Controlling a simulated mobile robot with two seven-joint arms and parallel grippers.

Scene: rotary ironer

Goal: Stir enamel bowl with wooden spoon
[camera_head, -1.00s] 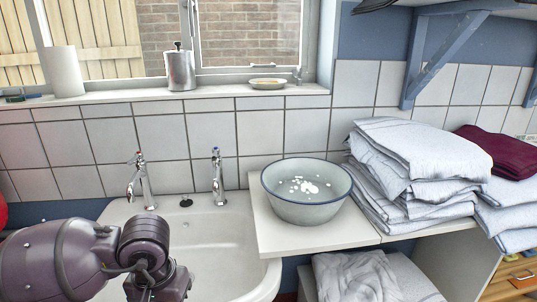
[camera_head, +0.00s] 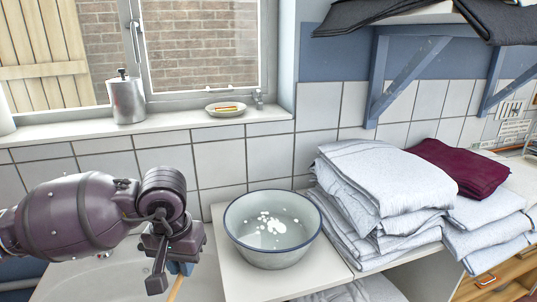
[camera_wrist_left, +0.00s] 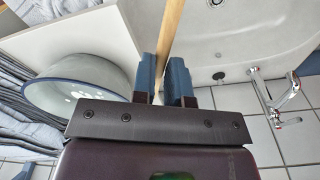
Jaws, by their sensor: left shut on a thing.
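The enamel bowl (camera_head: 273,255), pale grey with a blue rim, sits on the white counter to the right of the sink. White foam or liquid shows inside it. In the left wrist view the bowl (camera_wrist_left: 62,97) is at the left. My left gripper (camera_head: 180,266) is over the sink's right side, left of the bowl and apart from it. It is shut on the wooden spoon (camera_head: 175,290), whose handle also shows between the blue fingers in the left wrist view (camera_wrist_left: 171,32). The spoon's head is out of view. My right gripper is not in view.
A stack of folded white cloths (camera_head: 380,195) stands close to the bowl's right, with a maroon cloth (camera_head: 460,167) beyond. The white sink (camera_wrist_left: 235,45) with its chrome taps (camera_wrist_left: 285,95) lies left of the counter. A soap dish (camera_head: 226,109) and metal canister (camera_head: 126,100) stand on the windowsill.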

